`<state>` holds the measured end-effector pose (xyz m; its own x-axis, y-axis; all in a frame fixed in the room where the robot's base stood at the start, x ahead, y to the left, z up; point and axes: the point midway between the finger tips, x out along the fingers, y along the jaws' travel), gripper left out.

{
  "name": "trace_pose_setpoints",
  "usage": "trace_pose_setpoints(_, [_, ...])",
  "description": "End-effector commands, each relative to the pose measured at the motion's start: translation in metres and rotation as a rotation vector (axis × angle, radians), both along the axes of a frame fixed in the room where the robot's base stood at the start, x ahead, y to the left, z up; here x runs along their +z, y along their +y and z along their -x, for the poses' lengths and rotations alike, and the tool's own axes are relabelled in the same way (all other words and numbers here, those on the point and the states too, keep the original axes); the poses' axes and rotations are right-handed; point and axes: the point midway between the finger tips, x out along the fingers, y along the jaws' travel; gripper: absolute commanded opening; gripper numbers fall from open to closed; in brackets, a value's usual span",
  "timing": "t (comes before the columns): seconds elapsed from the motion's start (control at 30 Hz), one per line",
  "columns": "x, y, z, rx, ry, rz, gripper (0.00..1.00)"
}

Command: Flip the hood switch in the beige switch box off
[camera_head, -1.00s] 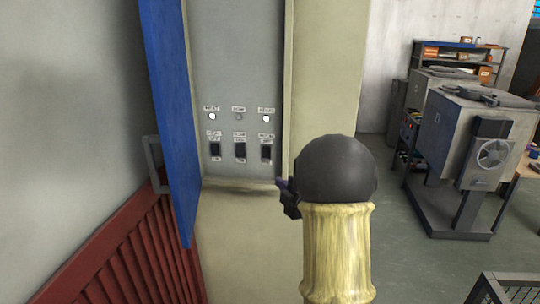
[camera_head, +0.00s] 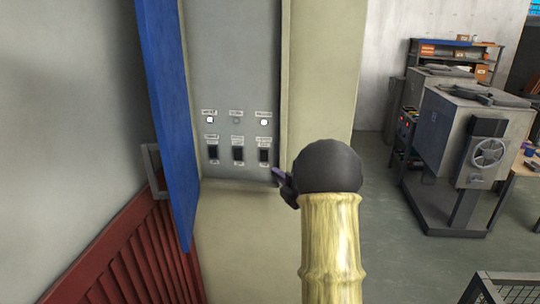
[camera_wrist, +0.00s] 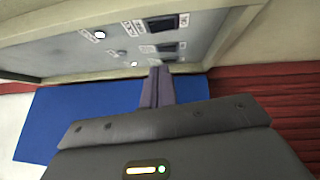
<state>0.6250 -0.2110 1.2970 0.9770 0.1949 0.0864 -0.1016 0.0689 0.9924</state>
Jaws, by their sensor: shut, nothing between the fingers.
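The beige switch box (camera_head: 320,100) stands open, with a grey panel (camera_head: 235,60) inside. The panel has a left switch (camera_head: 213,153), a middle switch (camera_head: 238,154) and a right switch (camera_head: 264,155), all dark rockers. Their labels are too small to read, so I cannot tell which is the hood switch. The left lamp (camera_head: 210,119) and right lamp (camera_head: 264,122) glow white; the middle lamp (camera_head: 237,121) is dim. My gripper (camera_head: 276,172) is shut and empty, its tips just below and right of the right switch. In the wrist view its fingers (camera_wrist: 157,85) point toward the panel; contact is unclear.
The open blue door (camera_head: 165,100) hangs on the box's left. Red corrugated panelling (camera_head: 125,255) lies below left. The box's lower edge (camera_head: 225,184) and right side frame the panel closely. Grey machinery (camera_head: 470,140) stands far right, with open floor before it.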

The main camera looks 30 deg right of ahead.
Motion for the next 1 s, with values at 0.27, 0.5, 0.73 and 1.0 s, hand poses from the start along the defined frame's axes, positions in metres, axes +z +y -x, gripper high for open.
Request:
trace_pose_setpoints(0.27, [0.009, 0.014, -0.051, 0.006, 0.002, -0.002, 0.0])
trace_pose_setpoints(0.5, [0.012, -0.005, -0.077, -0.004, 0.001, 0.0, 0.0])
trace_pose_setpoints(0.73, [0.011, -0.014, -0.089, -0.005, 0.001, -0.001, 0.0])
trace_pose_setpoints(1.0, [0.01, -0.013, -0.089, -0.003, 0.0, -0.001, 0.0])
